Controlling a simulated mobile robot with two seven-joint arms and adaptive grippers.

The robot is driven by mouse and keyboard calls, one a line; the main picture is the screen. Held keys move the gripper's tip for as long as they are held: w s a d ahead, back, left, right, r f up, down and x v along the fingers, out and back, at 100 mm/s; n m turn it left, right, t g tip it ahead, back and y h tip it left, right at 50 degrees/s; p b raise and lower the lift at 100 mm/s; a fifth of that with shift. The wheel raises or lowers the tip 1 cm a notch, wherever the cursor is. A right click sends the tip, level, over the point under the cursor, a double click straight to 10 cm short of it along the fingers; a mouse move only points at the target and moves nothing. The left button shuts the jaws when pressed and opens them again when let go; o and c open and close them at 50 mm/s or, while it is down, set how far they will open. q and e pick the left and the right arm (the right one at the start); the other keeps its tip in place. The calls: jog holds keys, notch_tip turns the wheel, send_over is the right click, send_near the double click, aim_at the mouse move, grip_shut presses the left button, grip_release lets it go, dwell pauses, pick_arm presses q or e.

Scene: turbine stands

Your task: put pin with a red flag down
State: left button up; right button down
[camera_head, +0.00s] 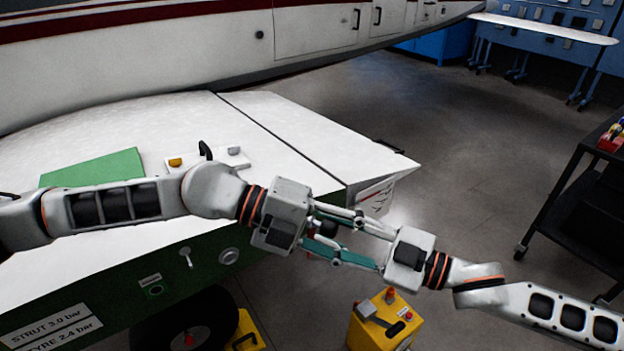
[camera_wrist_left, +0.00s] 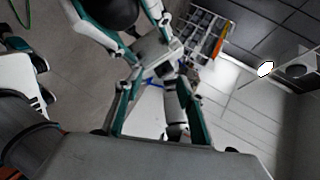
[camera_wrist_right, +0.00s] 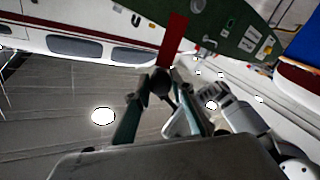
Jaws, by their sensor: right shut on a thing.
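The pin's red flag (camera_wrist_right: 173,40) shows in the right wrist view, just beyond my right gripper's fingertips. My right gripper (camera_head: 328,236) is shut on the pin, whose shaft is mostly hidden by the fingers; the gripper also shows in the right wrist view (camera_wrist_right: 158,90). My left gripper (camera_head: 350,238) faces it from the left, and the fingers of both overlap in the head view. In the left wrist view my left gripper (camera_wrist_left: 160,78) has its fingers apart, with parts of my right gripper close in front. I cannot tell whether they touch.
A yellow box (camera_head: 385,322) stands on the floor below the grippers. A black cart (camera_head: 578,190) stands right. Floor between is clear.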

pick_arm(q)
jog(key=w+a+r+n+t+h, duration=0.15)
jog(key=w+a+r+t, duration=0.25)
jog(key=w, duration=0.5)
jog(key=w+a+r+n+t, duration=0.25)
jog(key=w+r, duration=0.25)
jog(key=w, duration=0.5)
jog(key=w+a+r+n+t+h, duration=0.1)
jog(key=w+a+r+t, duration=0.35)
jog(key=w, duration=0.45)
jog(key=s+d+f+m+g, duration=0.2)
jog(key=s+d+g, duration=0.4)
jog(key=s+d, duration=0.15)
jog(key=n+g+y, duration=0.4)
jog(key=n+y, duration=0.3)
jog(key=y, duration=0.9)
send_over(312, 230)
jog(key=d, duration=0.1)
jog(key=shift+h, duration=0.25)
jog(key=f, duration=0.7)
jog(key=shift+w, duration=0.2)
jog(key=shift+s+a+r+n+y, duration=0.2)
jog(key=shift+a+n+y, duration=0.25)
jog(key=shift+n, duration=0.25)
jog(key=shift+f, duration=0.5)
notch_tip(312, 230, down, 11)
jog(key=shift+r, duration=0.1)
